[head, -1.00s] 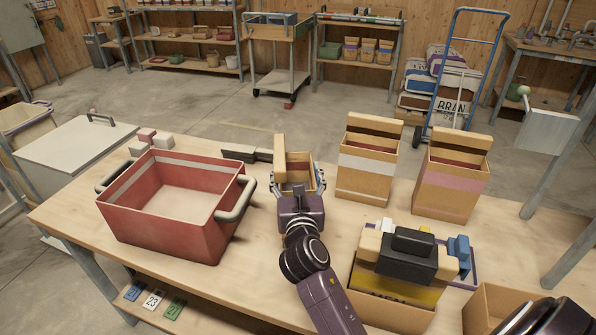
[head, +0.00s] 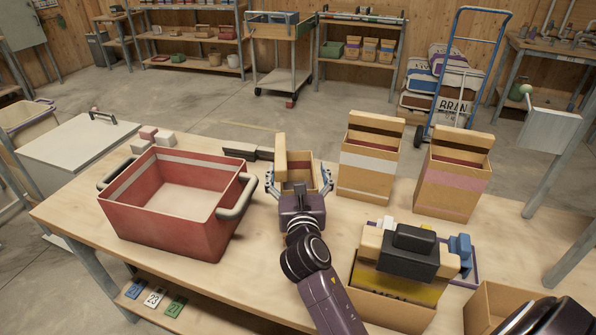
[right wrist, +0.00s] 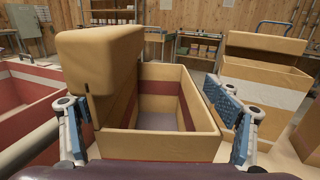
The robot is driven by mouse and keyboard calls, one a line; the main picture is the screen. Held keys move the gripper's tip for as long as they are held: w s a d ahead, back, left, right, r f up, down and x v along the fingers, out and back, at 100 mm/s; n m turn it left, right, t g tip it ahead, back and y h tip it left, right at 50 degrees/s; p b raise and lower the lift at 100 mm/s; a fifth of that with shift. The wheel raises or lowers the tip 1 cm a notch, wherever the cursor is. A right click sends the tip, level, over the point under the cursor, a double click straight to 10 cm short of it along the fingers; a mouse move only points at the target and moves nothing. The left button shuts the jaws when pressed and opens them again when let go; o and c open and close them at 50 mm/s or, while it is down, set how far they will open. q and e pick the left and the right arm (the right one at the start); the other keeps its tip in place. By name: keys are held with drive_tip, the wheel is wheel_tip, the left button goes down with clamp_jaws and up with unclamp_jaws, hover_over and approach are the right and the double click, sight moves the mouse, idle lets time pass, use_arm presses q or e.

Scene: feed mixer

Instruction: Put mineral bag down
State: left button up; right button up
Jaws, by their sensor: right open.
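The mineral bag (head: 281,164), an open-topped tan bag with a dark red band inside and a raised flap on its left, stands upright on the workbench (head: 262,262). In the right wrist view the bag (right wrist: 160,146) fills the middle, and its inside looks empty. My right gripper (head: 298,178) is open around the bag, with one finger on each side. In the right wrist view the right gripper's (right wrist: 150,112) fingers show gaps from the bag's sides. My left gripper is not in view.
A red crate (head: 165,232) with grey handles stands just left of the bag. Two tan bags, one with a white band (head: 366,165) and one with a pink band (head: 449,183), stand to the right.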

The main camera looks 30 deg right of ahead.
drive_tip(key=b+v, duration=0.1)
drive_tip(key=v, duration=1.1)
